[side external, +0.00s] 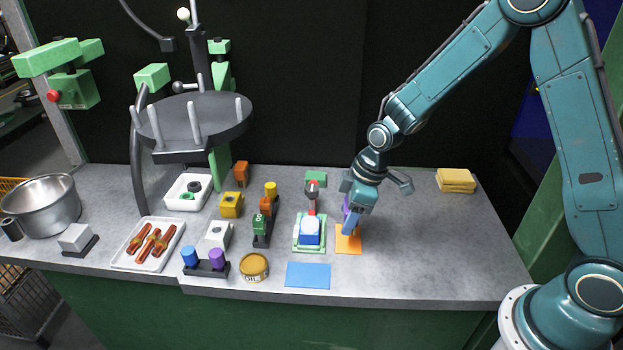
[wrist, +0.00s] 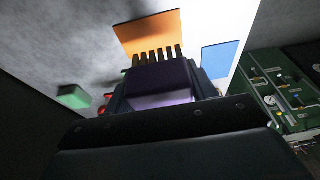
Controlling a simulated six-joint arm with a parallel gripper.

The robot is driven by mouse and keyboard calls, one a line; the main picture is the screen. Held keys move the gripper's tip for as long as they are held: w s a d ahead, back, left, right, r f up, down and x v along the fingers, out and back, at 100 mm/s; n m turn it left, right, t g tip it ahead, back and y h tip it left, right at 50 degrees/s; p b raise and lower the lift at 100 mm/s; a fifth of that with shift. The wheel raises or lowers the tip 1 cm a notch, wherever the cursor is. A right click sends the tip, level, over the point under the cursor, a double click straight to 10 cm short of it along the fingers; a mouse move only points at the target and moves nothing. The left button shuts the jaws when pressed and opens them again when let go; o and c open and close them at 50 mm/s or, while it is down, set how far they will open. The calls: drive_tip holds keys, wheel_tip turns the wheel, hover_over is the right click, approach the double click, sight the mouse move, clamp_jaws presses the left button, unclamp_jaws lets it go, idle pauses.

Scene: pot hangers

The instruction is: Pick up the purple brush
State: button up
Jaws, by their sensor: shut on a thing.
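The purple brush (wrist: 158,80) is in my gripper (wrist: 160,88), which is shut on it. In the wrist view its body is between the dark fingers, and a row of dark bristles points out past the fingertips. In the side external view my gripper (side external: 350,222) points down over the orange mat (side external: 348,244), and only a sliver of the purple brush (side external: 346,207) shows at its left side. The gripper hides the rest. I cannot tell whether the bristles touch the mat.
Left of my gripper stands a blue and white item on a green-edged mat (side external: 297,248). A blue mat (side external: 307,275) lies in front, near the table edge. Yellow sponges (side external: 456,180) lie at the back right. The grey table (side external: 440,250) is clear to the right.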

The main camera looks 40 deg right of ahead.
wheel_tip(320, 180, up, 15)
idle(0.4)
idle(0.4)
drive_tip(key=o, duration=0.4)
drive_tip(key=shift+c, duration=1.3)
drive_tip(key=w+a+f+n+g, duration=0.2)
drive_tip(key=f+n, duration=0.2)
drive_tip(key=n, duration=0.5)
drive_tip(key=w+a+f+n+g, duration=0.2)
drive_tip(key=f+n, duration=0.3)
drive_tip(key=n, duration=0.4)
drive_tip(key=shift+w, duration=0.45)
